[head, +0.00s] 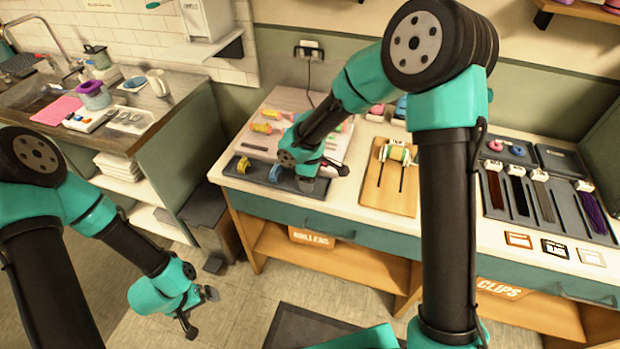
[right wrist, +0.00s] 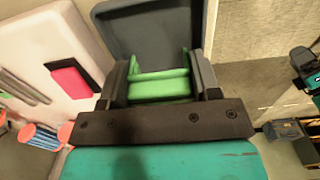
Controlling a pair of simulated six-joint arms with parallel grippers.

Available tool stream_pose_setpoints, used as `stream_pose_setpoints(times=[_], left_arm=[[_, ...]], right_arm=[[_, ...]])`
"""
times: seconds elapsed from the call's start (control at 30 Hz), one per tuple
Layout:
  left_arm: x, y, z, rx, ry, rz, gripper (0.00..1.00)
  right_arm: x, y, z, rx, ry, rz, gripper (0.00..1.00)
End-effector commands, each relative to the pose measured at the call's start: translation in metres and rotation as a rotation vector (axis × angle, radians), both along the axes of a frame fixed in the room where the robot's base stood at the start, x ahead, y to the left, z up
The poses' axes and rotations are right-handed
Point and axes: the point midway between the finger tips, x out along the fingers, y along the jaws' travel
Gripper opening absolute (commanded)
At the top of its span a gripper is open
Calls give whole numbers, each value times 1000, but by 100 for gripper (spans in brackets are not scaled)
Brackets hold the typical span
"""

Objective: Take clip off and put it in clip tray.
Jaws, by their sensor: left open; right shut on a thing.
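My right gripper (head: 325,174) is over the right end of a dark grey tray (head: 258,175) on the counter. In the right wrist view it is shut on a green clip (right wrist: 160,86), with a finger on each side. The dark tray (right wrist: 150,28) shows just beyond the clip there; I cannot tell whether the clip touches it. In the head view the green clip is hidden by the gripper. My left gripper (head: 200,312) is open and empty over the floor, away from the counter.
A pale board (head: 300,108) with several coloured rollers lies behind the tray. A wooden board (head: 390,198) with a small fixture (head: 397,152) is to its right. Further right is a dark rack of coloured strands (head: 548,205). A sink counter stands at the left.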

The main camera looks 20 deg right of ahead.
Motion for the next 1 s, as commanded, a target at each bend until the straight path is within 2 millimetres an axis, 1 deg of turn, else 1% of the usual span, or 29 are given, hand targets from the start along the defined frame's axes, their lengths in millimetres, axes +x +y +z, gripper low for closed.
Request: stream_pose_setpoints(times=[0.67,0.7,0.87,0.9,0.97,1.0], left_arm=[[0,0,0,0,0,0,100],[0,0,0,0,0,0,100],[0,0,0,0,0,0,100],[0,0,0,0,0,0,100],[0,0,0,0,0,0,100],[0,0,0,0,0,0,100]], right_arm=[[0,0,-3,0,0,0,35],[0,0,-3,0,0,0,61],[0,0,-3,0,0,0,76],[0,0,-3,0,0,0,63],[0,0,-3,0,0,0,68],[0,0,-3,0,0,0,69]])
